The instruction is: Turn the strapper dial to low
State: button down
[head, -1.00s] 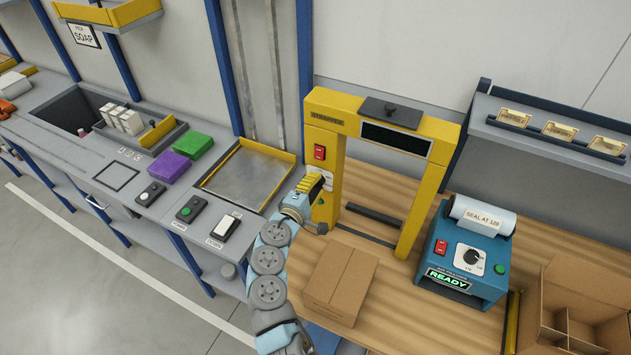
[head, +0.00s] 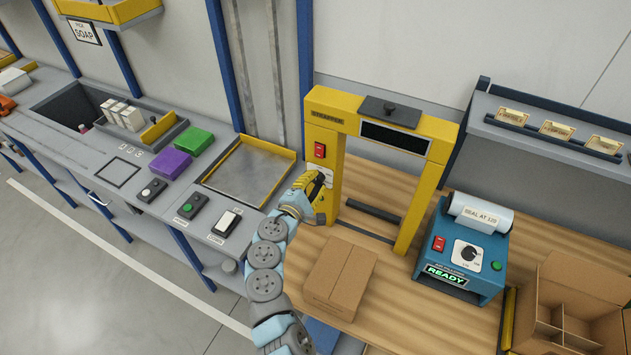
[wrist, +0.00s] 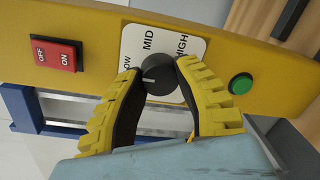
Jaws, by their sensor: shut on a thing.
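The yellow strapper arch (head: 428,185) stands on the wooden bench. Its dark round dial (wrist: 165,82) sits on a white plate (wrist: 133,40) marked LOW, MID and HIGH in the wrist view. The white mark on the dial points left in that view, toward the LOW side and away from MID. My gripper (wrist: 158,76) is shut on the dial, one yellow-backed finger on each side. In the head view my gripper (head: 322,192) is at the arch's left post and hides the dial.
A red OFF/ON switch (wrist: 57,55) and a green button (wrist: 241,83) flank the dial plate. A closed cardboard box (head: 340,278) lies in front of the arch. A blue machine reading READY (head: 462,245) stands to the right.

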jog(key=c, duration=0.6)
grip_release()
jog(key=shift+c, duration=0.2)
jog(key=f+v, duration=0.1)
jog(key=v, duration=1.1)
jog(key=shift+r, duration=0.5)
jog(key=shift+w+f, duration=0.1)
